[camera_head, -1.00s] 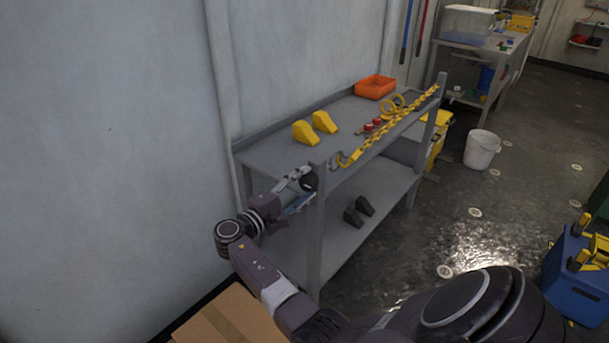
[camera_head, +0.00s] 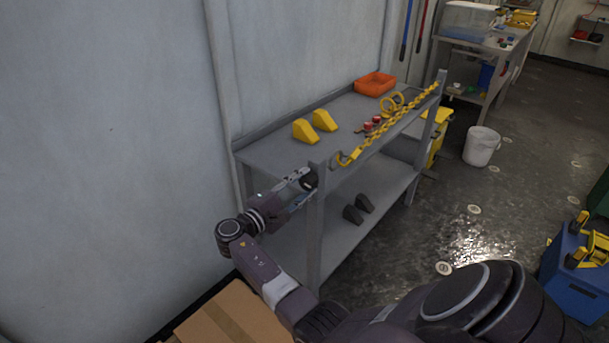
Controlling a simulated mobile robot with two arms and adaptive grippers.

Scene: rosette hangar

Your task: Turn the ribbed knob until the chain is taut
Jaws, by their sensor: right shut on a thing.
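The dark ribbed knob (camera_head: 311,181) is at the near end of the grey workbench, just below the top's corner; its ribs are too small to make out. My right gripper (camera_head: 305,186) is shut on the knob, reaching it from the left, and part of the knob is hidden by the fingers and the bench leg. The yellow chain (camera_head: 385,133) runs along the bench's front edge from a hook (camera_head: 344,159) near the knob to the far post (camera_head: 440,84). It looks nearly straight. My left gripper is not in view.
On the workbench (camera_head: 270,152) are two yellow wedges (camera_head: 314,125), red shackles (camera_head: 373,124) and an orange tray (camera_head: 375,84). Dark wedges (camera_head: 358,208) lie on its lower shelf. A cardboard box (camera_head: 232,315) stands below my arm. A white bucket (camera_head: 481,146) and blue crate (camera_head: 575,275) stand right.

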